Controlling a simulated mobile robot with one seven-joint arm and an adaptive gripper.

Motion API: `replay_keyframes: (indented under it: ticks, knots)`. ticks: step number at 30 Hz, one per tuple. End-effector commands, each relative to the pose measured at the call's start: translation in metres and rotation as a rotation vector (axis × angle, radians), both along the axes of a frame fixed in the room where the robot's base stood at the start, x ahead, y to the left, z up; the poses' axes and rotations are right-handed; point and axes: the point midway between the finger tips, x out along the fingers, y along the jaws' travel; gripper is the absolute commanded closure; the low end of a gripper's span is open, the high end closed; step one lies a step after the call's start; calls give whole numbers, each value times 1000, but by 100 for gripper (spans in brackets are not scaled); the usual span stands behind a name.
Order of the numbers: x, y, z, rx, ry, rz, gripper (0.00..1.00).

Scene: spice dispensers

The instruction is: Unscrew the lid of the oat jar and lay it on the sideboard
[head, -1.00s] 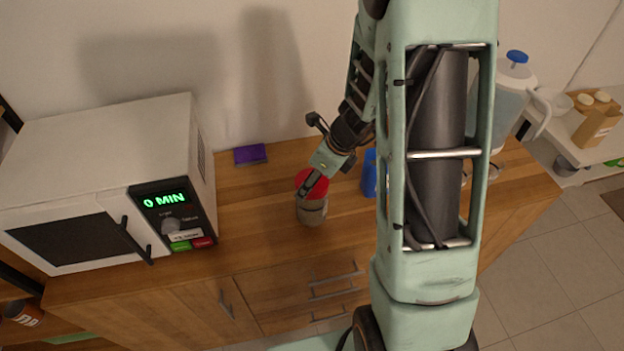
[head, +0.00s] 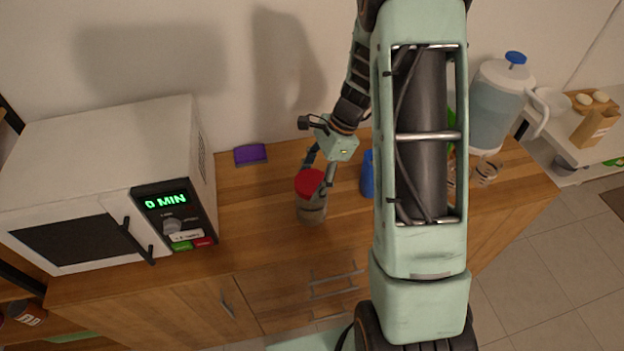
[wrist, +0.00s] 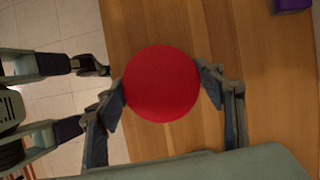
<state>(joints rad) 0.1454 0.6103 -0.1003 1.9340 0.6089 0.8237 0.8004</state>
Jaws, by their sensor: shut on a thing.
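The oat jar (head: 311,212) stands upright on the wooden sideboard (head: 262,200), to the right of the microwave. Its round red lid (head: 309,183) sits on top of the jar, and it fills the middle of the wrist view (wrist: 161,84). My gripper (head: 318,178) is over the jar with one finger on each side of the lid. In the wrist view both fingertips press against the lid's rim, on its left and right. The jar's body is hidden under the lid in the wrist view.
A white microwave (head: 100,170) stands at the left. A purple box (head: 250,154) lies near the wall. A blue object (head: 367,175) stands right of the jar, partly behind my arm. A water jug (head: 497,105) and glasses (head: 487,171) are farther right. Bare wood lies left of the jar.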

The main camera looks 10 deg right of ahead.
Motion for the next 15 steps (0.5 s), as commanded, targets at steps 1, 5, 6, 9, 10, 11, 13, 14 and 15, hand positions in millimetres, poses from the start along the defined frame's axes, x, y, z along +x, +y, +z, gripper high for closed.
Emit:
replay_keyframes:
  ticks: [1,5,6,9,10,11,13,14,15]
  knots:
    - [2,1,1,0,0,66,63]
    - [3,1,1,0,1,352,63]
    - [3,1,1,1,1,442,63]
    - [2,1,1,0,2,630,63]
    - [1,1,1,1,3,670,63]
    - [1,1,1,1,3,701,63]
    - [1,1,1,0,2,743,63]
    - [1,0,1,0,2,750,63]
    - [1,0,2,0,2,754,63]
